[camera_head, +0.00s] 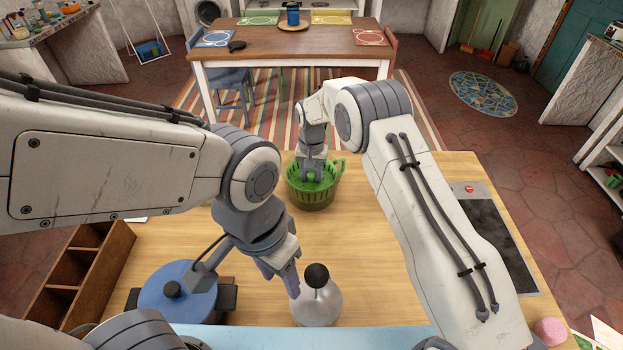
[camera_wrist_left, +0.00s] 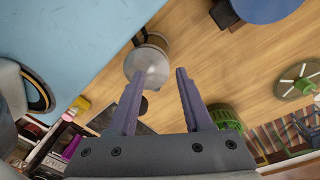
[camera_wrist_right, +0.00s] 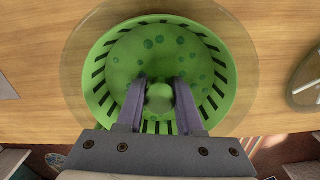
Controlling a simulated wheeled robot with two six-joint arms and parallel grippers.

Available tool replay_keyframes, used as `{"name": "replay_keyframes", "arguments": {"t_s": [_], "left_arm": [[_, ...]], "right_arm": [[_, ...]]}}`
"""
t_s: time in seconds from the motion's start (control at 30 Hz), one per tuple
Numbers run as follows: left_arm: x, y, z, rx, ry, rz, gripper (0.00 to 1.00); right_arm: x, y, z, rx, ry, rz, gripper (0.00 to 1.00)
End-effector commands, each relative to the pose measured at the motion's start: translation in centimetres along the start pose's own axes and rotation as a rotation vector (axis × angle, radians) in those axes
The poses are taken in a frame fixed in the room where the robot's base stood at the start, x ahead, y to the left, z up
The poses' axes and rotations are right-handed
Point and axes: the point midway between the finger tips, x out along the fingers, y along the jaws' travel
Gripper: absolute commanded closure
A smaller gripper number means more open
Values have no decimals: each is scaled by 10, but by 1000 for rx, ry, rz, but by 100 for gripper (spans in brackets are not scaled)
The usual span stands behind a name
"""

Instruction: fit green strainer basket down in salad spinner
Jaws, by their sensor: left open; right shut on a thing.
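The green strainer basket (camera_wrist_right: 100,75) has a slotted wall and a holed floor. In the head view the basket (camera_head: 311,200) is upright at the counter's far side. My right gripper (camera_wrist_right: 159,88) reaches down into it and is shut on its green middle knob. A faint clear ring, seemingly the salad spinner's bowl (camera_wrist_right: 247,75), surrounds the basket in the right wrist view. I cannot tell how deep the basket sits in it. My left gripper (camera_head: 283,283) is open and empty, beside a clear vessel with a black knob (camera_head: 316,306). Its fingers show apart in the left wrist view (camera_wrist_left: 157,88).
A blue lidded pot (camera_head: 178,296) stands at front left, beside a wooden compartment box (camera_head: 85,268). A round disc with pale spokes (camera_wrist_left: 298,80) lies left of the basket. A dark flat panel (camera_head: 490,240) and pink thing (camera_head: 549,331) are at right. The middle counter is clear.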

Motion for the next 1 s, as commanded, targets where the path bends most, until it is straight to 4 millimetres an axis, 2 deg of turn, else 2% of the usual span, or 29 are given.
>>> {"name": "replay_keyframes", "arguments": {"t_s": [1.0], "left_arm": [[11, -1, 0, 1, 0, 0, 50]], "right_arm": [[16, 0, 0, 0, 1, 0, 100]]}}
